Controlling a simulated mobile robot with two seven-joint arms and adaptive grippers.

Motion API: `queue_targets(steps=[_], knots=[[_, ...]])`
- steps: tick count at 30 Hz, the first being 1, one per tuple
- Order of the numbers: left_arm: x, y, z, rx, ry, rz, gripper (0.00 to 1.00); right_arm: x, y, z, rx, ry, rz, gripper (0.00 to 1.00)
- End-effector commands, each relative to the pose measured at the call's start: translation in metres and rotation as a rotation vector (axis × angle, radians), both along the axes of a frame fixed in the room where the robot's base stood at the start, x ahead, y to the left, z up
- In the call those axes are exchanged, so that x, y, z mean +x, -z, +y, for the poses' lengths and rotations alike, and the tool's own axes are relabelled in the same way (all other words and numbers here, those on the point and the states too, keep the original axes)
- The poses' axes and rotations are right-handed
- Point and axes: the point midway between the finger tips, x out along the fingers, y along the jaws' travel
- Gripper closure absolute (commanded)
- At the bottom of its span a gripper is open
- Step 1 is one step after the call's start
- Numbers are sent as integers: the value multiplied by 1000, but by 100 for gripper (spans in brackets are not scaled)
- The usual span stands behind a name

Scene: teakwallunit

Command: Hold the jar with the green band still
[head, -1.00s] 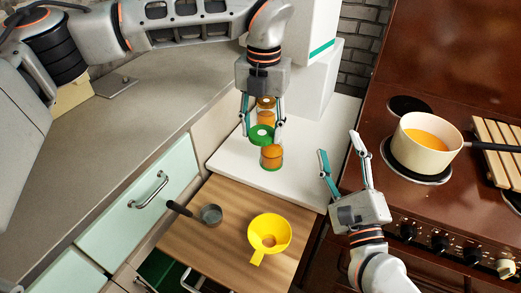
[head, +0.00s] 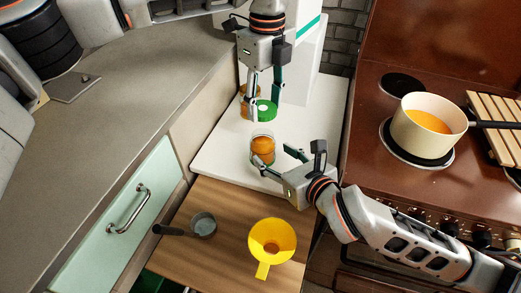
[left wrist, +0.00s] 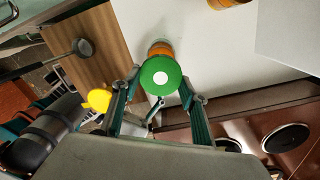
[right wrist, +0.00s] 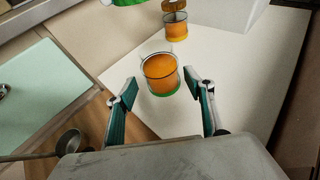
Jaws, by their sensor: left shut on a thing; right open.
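The jar with the green band (head: 263,150) stands upright and open on the white counter, with orange contents. In the right wrist view its green band (right wrist: 166,94) shows low around the glass. My right gripper (head: 279,158) is open beside the jar. In the right wrist view the jar is ahead, between the lines of the two fingers, and the gripper is not shut on it. My left gripper (head: 264,98) is shut on a green lid with a white dot (left wrist: 161,75), held behind the jar and apart from it in the head view.
A second orange jar (right wrist: 176,27) stands farther back on the white counter (head: 222,150). A yellow funnel (head: 272,241) and a small dark-handled pan (head: 203,224) lie on the wooden board (head: 225,262). A cream pot (head: 425,125) sits on the stove at right.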

Motion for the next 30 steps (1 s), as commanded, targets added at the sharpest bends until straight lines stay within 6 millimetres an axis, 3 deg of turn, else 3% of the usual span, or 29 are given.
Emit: queue_targets(steps=[10, 24, 30], knots=[[0, 0, 0, 0, 2, 0, 67, 12, 5, 7, 0, 1, -3, 47], [0, 0, 0, 0, 3, 0, 67, 76, 35, 42, -2, 1, -4, 47], [0, 0, 0, 0, 3, 0, 67, 92, 43, 52, 0, 1, -3, 47]])
